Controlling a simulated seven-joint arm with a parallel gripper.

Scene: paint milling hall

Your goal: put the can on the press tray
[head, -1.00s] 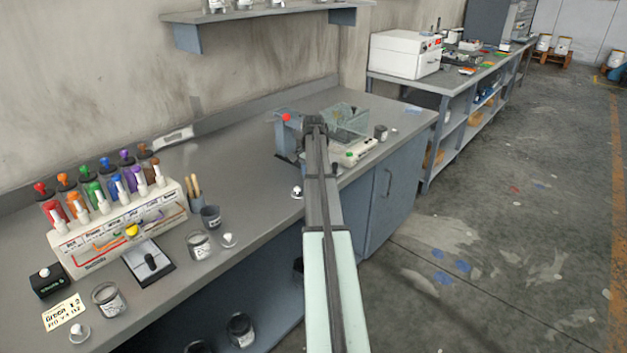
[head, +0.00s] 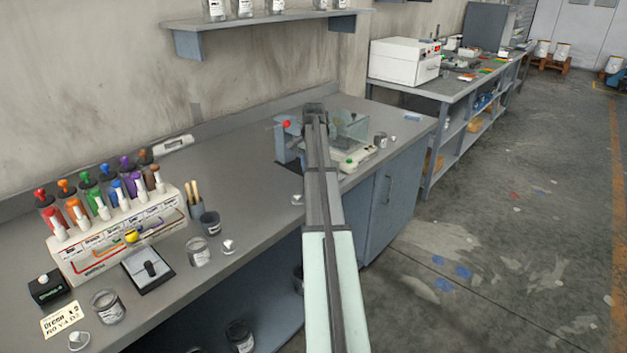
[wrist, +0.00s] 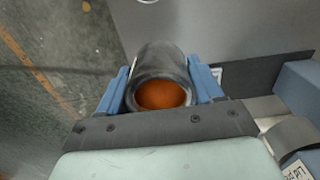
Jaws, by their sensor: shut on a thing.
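My gripper (wrist: 160,88) is shut on a grey metal can (wrist: 160,60), with one blue finger on each side of it. The can's open mouth faces the wrist camera and shows orange paint inside. In the head view the end of my arm is over the far part of the bench, and the held can is hidden there. A blue-grey device with a red knob (head: 286,126), likely the press, stands just left of the arm's end. Its tray cannot be made out in the head view. In the wrist view a dark plate (wrist: 262,76) and a blue-grey block (wrist: 300,82) lie right of the can.
The paint dispenser rack (head: 118,235), jars and a black-and-white pad (head: 148,268) are at the near left. The middle of the bench (head: 235,165) is clear.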

